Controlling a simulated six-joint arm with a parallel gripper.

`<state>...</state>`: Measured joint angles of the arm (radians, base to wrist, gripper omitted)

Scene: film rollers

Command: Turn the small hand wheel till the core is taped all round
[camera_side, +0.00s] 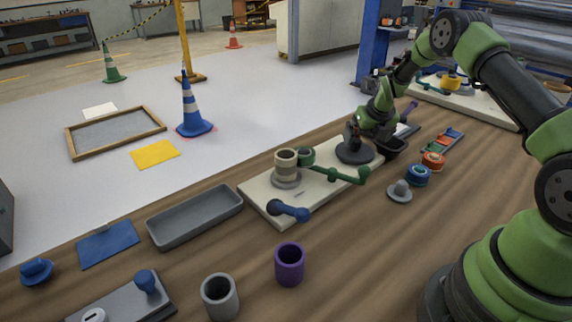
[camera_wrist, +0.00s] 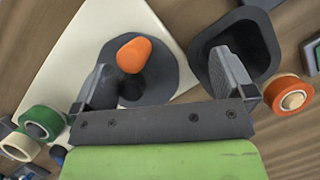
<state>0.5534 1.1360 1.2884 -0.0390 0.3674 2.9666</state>
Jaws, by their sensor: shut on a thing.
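The small hand wheel is a dark grey disc (camera_side: 355,152) on the pale board (camera_side: 325,184). In the wrist view the disc (camera_wrist: 165,75) carries an orange knob (camera_wrist: 133,55). My gripper (camera_side: 352,132) is down over the wheel and shut on its knob. In the wrist view the fingers (camera_wrist: 163,61) stand either side of the knob, which looks closer to the left finger; the contact is not clear. The beige core (camera_side: 285,162) stands upright on a grey base at the board's left part. A green tape roll (camera_side: 306,156) is beside it. How much of the core is taped cannot be told.
A green arm (camera_side: 335,174) lies across the board and a blue-ended handle (camera_side: 289,211) is at its front. A dark square cup (camera_wrist: 197,45) stands close right of the wheel. Orange (camera_side: 433,161) and blue rolls (camera_side: 418,175) lie right. A purple cup (camera_side: 289,264) stands in front.

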